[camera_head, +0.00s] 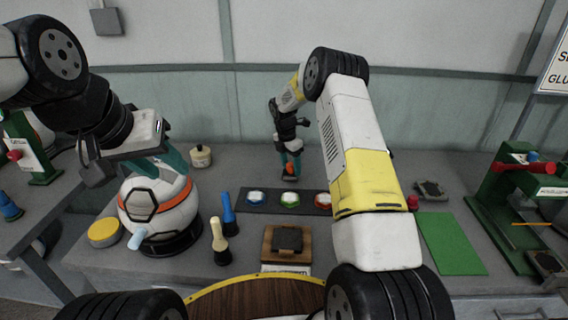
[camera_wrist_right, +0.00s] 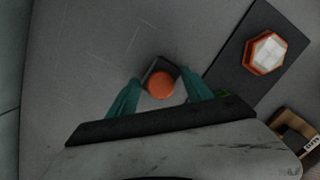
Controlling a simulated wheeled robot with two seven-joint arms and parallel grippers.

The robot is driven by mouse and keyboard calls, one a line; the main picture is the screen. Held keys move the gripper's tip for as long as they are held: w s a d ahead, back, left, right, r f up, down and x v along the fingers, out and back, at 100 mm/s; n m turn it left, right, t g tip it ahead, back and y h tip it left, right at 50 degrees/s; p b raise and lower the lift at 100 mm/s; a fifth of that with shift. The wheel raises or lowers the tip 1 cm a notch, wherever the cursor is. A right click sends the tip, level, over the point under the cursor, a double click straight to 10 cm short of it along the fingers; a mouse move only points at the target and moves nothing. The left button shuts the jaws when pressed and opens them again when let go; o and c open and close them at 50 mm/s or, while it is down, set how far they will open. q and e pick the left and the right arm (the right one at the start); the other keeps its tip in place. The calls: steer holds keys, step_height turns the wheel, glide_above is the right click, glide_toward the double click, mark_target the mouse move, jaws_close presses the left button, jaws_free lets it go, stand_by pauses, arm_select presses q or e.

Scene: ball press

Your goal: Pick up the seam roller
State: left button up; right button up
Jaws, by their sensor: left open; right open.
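An upright tool with a round orange top and a dark base, apparently the seam roller (camera_head: 290,169), stands on the bench towards the back. In the right wrist view the orange top (camera_wrist_right: 161,86) lies between the two teal fingers. My right gripper (camera_head: 291,157) points down over it and is open, with a gap on each side of the top. The fingers partly hide the tool in the head view. My left gripper (camera_head: 172,160) is open and empty above the white ball with an orange band (camera_head: 160,207).
A blue-handled tool (camera_head: 229,210), a tan-handled tool (camera_head: 218,238) and a wooden block (camera_head: 272,247) stand nearer. A green mat (camera_head: 452,243) and green press (camera_head: 500,205) are at right.

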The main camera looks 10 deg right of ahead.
mark_target(292, 163)
steer(key=shift+c, duration=0.5)
jaws_close()
steer(key=shift+r, duration=0.2)
steer(key=shift+r, duration=0.2)
step_height(292, 163, up, 3)
steer(key=shift+r, duration=0.1)
steer(key=s+a, duration=0.3)
steer(key=s, duration=0.4)
steer(key=s+a+r, duration=0.1)
steer(key=s+a, duration=0.3)
steer(key=s, duration=0.3)
steer(key=shift+s, duration=0.25)
